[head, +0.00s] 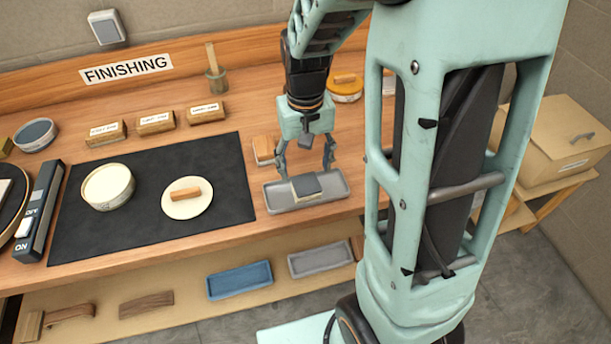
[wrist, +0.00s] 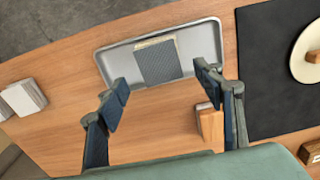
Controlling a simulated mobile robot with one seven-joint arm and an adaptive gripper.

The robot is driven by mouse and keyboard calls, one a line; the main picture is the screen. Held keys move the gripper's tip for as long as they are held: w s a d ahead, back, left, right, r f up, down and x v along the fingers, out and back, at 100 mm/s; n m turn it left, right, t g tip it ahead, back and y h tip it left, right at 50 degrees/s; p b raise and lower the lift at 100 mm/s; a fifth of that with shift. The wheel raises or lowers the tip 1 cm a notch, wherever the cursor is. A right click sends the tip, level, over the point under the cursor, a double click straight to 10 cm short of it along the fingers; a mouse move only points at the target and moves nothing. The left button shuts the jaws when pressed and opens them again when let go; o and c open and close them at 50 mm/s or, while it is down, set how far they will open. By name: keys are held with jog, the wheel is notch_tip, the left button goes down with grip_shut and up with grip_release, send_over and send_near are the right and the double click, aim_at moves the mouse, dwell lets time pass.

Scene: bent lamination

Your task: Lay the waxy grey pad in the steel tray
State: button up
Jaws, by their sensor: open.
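The steel tray (head: 334,186) sits near the front edge of the bench, right of the black mat. A grey pad (head: 306,185) lies in the tray's middle, with a pale layer showing along its edge. In the wrist view the grey pad (wrist: 161,64) lies inside the tray (wrist: 196,42), with a beige strip at its far side. My gripper (head: 305,170) is open above the tray, its fingers apart on either side of the pad. In the wrist view the gripper (wrist: 163,84) is empty and its fingertips do not touch the pad.
A wooden-topped block (head: 264,149) stands just behind the tray. The black mat (head: 150,226) holds a round cream tin (head: 108,187) and a round lid with a wooden handle (head: 187,197). Blue (head: 239,280) and grey (head: 319,259) trays lie on the lower shelf.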

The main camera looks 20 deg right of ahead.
aim_at(306, 183)
notch_tip(306, 183, up, 6)
jog(key=shift+r, duration=0.2)
dwell(0.4)
